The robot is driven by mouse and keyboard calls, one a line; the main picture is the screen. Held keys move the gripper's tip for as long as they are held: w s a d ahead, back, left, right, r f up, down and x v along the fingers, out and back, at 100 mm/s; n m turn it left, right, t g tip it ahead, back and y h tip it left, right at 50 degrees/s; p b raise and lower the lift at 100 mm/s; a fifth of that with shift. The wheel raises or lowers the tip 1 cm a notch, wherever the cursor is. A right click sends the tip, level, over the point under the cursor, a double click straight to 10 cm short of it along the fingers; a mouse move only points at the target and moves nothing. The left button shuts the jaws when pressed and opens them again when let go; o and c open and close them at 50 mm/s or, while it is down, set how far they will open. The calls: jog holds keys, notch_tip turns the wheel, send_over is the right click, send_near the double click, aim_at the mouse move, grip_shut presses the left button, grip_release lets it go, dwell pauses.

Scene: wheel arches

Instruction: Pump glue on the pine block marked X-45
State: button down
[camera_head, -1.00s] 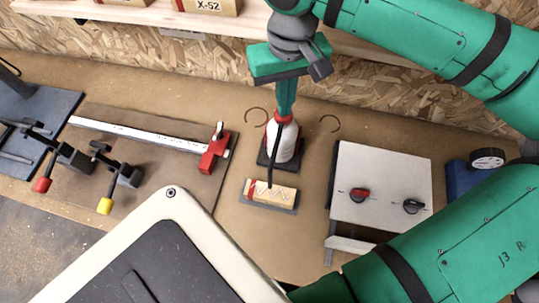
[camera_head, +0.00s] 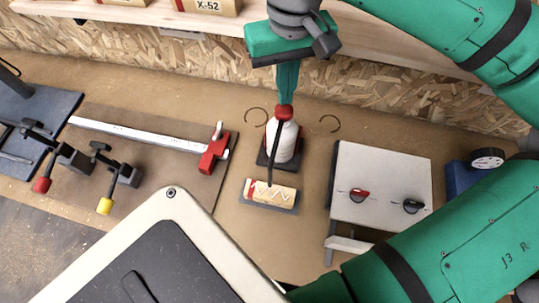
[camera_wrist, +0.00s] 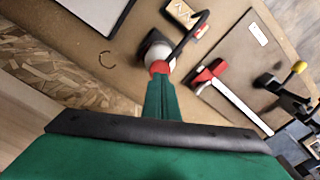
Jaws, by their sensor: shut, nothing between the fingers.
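A white glue bottle (camera_head: 283,143) with a red pump head (camera_head: 284,112) and a long dark spout stands upright on a dark base. A pine block (camera_head: 270,193) with a red end lies on a grey plate below the spout. A white zigzag line runs along its top; I cannot read any mark on it. The block also shows in the wrist view (camera_wrist: 182,14). My gripper (camera_head: 286,101) is shut and empty, pointing down, its tips at or just above the pump head. The wrist view shows the tips close to the red head (camera_wrist: 159,67).
A shelf (camera_head: 140,15) at the back holds pine blocks, one marked X-52 (camera_head: 208,6). A red clamp (camera_head: 215,150) lies left of the bottle. A white box with two knobs (camera_head: 380,185) stands to the right, a blue gauge beyond it.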

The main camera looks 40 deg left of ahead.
jog(key=shift+r, duration=2.45)
